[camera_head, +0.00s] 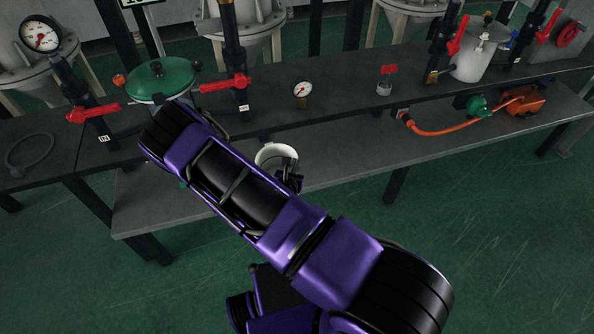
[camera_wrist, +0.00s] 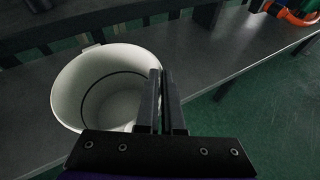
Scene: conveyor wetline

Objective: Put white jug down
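The white jug (camera_head: 268,152) is an open, round vessel, mostly hidden behind my arm in the head view, over the lower grey shelf (camera_head: 345,168). In the wrist view the jug (camera_wrist: 72,92) is large at the left, its mouth facing the camera, with a dark line around its inside. My gripper (camera_wrist: 163,78) is at the jug's right side, with its two dark fingers almost together. The fingers appear shut on the jug's side or handle; the exact grip is hidden. I cannot tell whether the jug's base touches the shelf.
An upper bench carries a green-lidded vessel (camera_head: 161,80), red-handled valves, a gauge (camera_head: 302,90) and a grey canister (camera_head: 477,55). An orange hose (camera_head: 440,131) and an orange device (camera_head: 524,101) lie at the lower shelf's right. The middle of that shelf is clear.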

